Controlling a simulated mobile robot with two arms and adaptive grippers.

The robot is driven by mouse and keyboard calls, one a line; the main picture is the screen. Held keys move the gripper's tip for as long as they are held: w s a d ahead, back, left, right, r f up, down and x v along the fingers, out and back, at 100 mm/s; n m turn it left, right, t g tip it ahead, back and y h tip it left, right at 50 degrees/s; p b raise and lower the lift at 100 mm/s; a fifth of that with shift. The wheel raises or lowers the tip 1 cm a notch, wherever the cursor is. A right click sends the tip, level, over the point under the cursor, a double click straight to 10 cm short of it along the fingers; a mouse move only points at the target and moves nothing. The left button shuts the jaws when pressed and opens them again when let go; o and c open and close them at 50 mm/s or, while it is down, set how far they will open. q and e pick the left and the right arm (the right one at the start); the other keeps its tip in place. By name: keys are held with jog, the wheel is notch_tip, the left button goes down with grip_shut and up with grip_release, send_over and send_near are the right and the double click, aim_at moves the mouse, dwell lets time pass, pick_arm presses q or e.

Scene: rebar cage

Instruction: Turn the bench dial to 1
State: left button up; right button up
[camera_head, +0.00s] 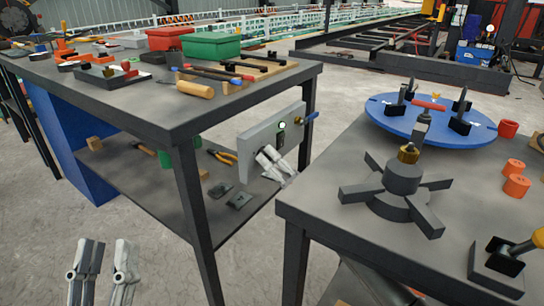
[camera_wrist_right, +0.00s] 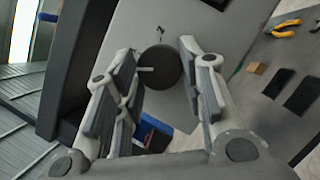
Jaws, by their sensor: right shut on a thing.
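The bench dial (camera_wrist_right: 160,68) is a round black knob on a grey panel, with a short white pointer that points left in the right wrist view. My right gripper (camera_wrist_right: 161,50) has its fingers on either side of the dial and is shut on it. In the head view the panel (camera_head: 256,142) hangs at the right end of the left bench, and my right gripper (camera_head: 272,160) is against its face, largely hiding the dial. My left gripper (camera_head: 103,262) is at the bottom left, open and empty, above the floor.
The left bench top (camera_head: 150,98) holds a green box (camera_head: 211,46), a red box (camera_head: 171,39) and several tools. Yellow pliers (camera_head: 222,157) lie on its lower shelf. The right table (camera_head: 310,190) bears a blue turntable (camera_head: 385,122) and a dark cross-shaped fixture (camera_head: 403,180). A gap separates the tables.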

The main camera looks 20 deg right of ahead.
jog(key=shift+r+m+h+p, duration=0.2)
jog(key=shift+m+h+p, duration=0.2)
jog(key=shift+m+p, duration=0.45)
pick_arm(q)
notch_tip(320, 180, down, 16)
jog(key=a+g+y+p, duration=0.2)
jog(key=g+y, duration=0.2)
jog(key=g, duration=0.6)
pick_arm(e)
jog(key=shift+m, duration=0.45)
jog(key=shift+m+g+h+p, duration=0.35)
jog(key=shift+m+p, duration=0.25)
jog(key=shift+p, duration=0.5)
jog(key=shift+m+h+p, duration=0.25)
jog(key=shift+m+p, duration=0.35)
jog(key=shift+p, duration=0.35)
jog(key=shift+m+p, duration=0.5)
jog(key=shift+p, duration=0.35)
pick_arm(q)
jog(key=s+a+f+n+g+y, duration=0.1)
jog(key=s+a+f+g, duration=0.4)
jog(key=s+f+g, duration=0.5)
jog(key=shift+s+a+f+y, duration=0.15)
jog(key=shift+s+f+y, duration=0.35)
jog(key=shift+s, duration=1.3)
pick_arm(e)
jog(key=shift+h, duration=0.3)
pick_arm(q)
jog(key=shift+r, duration=0.15)
